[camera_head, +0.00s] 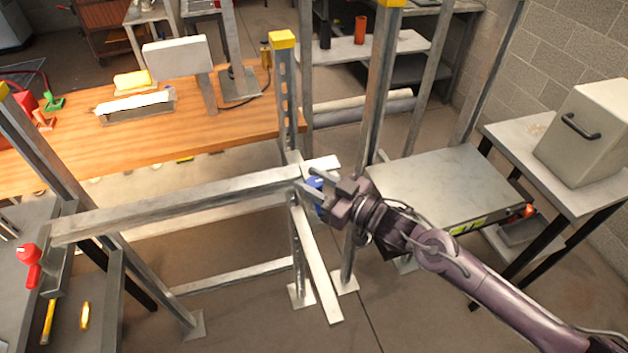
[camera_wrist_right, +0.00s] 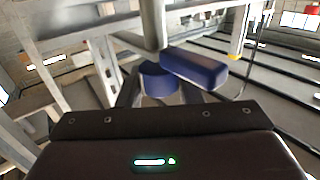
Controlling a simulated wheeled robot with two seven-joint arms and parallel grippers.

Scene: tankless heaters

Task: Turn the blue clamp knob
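The blue clamp knob (camera_head: 315,184) sits on the metal frame at the right end of the long horizontal beam, partly hidden by my right gripper. In the right wrist view the knob's long blue handle (camera_wrist_right: 200,69) points right from a round blue hub (camera_wrist_right: 158,82). My right gripper (camera_head: 315,186) reaches in from the right with its fingers apart at the knob. In the wrist view the fingers (camera_wrist_right: 158,92) stand on either side of the hub; whether they touch it I cannot tell. My left gripper is not in view.
Steel posts (camera_head: 374,90) stand close behind my right gripper. A wooden workbench (camera_head: 210,125) is behind the beam. A grey table (camera_head: 445,185) and a pale box (camera_head: 590,130) are at the right.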

